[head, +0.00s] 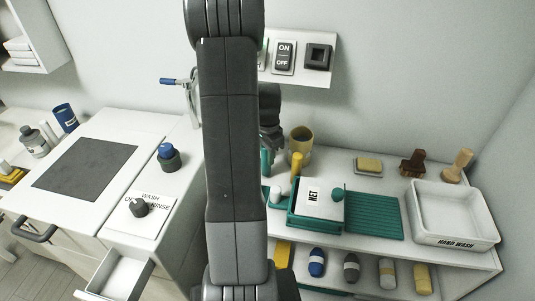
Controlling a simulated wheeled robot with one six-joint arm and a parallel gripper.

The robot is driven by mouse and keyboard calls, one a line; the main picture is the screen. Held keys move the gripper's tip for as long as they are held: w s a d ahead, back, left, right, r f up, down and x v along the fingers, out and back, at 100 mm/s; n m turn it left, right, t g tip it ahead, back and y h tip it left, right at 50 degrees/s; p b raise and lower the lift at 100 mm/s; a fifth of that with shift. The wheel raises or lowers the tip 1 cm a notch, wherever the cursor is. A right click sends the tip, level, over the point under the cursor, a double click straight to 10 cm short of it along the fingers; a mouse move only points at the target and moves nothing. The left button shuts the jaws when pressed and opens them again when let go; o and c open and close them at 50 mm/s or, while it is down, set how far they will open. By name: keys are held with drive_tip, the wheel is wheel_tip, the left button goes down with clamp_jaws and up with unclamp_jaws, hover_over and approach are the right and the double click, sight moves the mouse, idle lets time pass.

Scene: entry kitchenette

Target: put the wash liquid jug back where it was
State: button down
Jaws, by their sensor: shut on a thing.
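My gripper (271,143) is partly hidden behind my own dark arm, over the back of the right-hand counter. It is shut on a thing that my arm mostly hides. A narrow teal piece (265,163) shows just below it, beside the arm's edge; I take it for part of the wash liquid jug, but its shape and label cannot be made out. Whether its base touches the counter cannot be told.

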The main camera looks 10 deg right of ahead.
drive_tip(key=shift+f+b, duration=0.5)
drive_tip(key=shift+f, duration=0.1)
drive_tip(key=c, duration=1.1)
unclamp_jaws()
drive_tip(key=shift+o, duration=0.2)
